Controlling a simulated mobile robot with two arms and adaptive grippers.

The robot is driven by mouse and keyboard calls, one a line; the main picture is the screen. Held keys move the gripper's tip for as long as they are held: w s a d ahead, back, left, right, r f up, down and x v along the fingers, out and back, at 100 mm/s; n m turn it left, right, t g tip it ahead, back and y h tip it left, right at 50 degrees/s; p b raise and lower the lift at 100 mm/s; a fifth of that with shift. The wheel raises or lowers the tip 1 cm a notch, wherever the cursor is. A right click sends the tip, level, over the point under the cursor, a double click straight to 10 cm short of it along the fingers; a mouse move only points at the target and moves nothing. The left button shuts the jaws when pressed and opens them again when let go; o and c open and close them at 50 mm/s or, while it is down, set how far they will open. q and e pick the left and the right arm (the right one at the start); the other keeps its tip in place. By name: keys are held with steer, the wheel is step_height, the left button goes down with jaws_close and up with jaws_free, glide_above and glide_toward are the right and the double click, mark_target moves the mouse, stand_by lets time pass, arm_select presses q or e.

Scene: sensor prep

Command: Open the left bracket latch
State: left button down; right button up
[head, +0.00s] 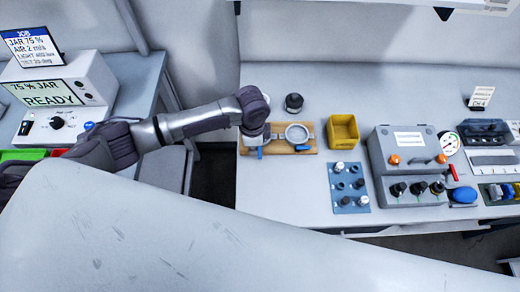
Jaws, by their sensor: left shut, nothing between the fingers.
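A wooden board (291,149) lies on the light bench and carries two bracket spots side by side. The right one shows a round metal ring (296,133), with a blue latch lever (302,148) in front of it. A second blue latch lever (260,153) shows at the left bracket, just below my wrist. My left gripper (257,142) points down over the left bracket, which my wrist mostly covers. It is shut with nothing in it. I cannot tell whether it touches the left latch. My right gripper is not in view.
A dark round knob-like part (294,103) stands behind the board. A yellow bin (343,131), a blue plate with several knobs (348,187) and a grey control box (408,150) stand to the right. A READY display unit (62,95) is at the left. Bare bench lies in front of the board.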

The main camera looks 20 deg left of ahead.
arm_select(q)
steer(key=shift+f, duration=0.25)
stand_by(0.5)
steer(key=shift+f+b, duration=0.55)
steer(key=shift+f, duration=0.35)
